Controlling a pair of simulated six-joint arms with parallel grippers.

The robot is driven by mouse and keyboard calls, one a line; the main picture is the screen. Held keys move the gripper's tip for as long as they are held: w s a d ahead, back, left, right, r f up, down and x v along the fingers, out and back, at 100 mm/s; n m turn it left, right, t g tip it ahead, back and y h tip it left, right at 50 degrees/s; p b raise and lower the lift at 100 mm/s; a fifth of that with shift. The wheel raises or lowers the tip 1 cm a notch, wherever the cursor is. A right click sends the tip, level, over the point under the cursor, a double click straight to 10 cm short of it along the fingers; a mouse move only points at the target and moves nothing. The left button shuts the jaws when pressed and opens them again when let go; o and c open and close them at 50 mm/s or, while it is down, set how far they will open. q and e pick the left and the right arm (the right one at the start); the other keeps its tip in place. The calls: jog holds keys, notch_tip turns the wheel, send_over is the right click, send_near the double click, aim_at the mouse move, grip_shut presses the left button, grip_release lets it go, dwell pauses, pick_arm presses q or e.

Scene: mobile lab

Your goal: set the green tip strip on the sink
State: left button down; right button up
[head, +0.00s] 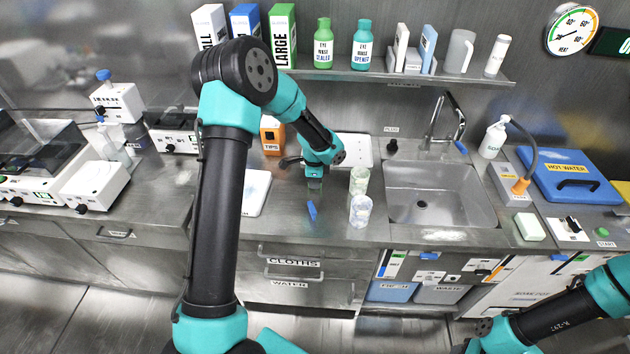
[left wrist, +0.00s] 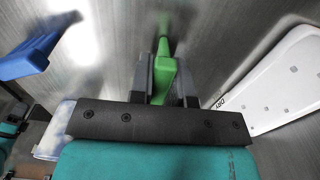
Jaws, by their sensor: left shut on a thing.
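My left gripper (head: 314,187) is over the counter, left of the sink (head: 478,207). In the left wrist view the gripper (left wrist: 163,82) is shut on the green tip strip (left wrist: 164,66), which sticks out between the two fingers. In the head view the strip is too small and covered to make out clearly. The sink is a steel basin with a tap at its back, and its floor looks empty apart from the drain. My right arm shows at the lower right of the head view, but its gripper is out of the picture.
A blue strip (head: 312,210) lies on the counter just in front of my left gripper. Two clear cups (head: 360,212) stand between the gripper and the sink. A white tray (head: 357,146) lies behind, and a white board (head: 257,190) lies to the left.

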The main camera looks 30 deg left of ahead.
pick_arm(q)
jog(key=shift+f, duration=0.1)
jog(key=c, duration=1.1)
grip_release()
notch_tip(320, 180, up, 12)
jog(key=shift+r, duration=0.15)
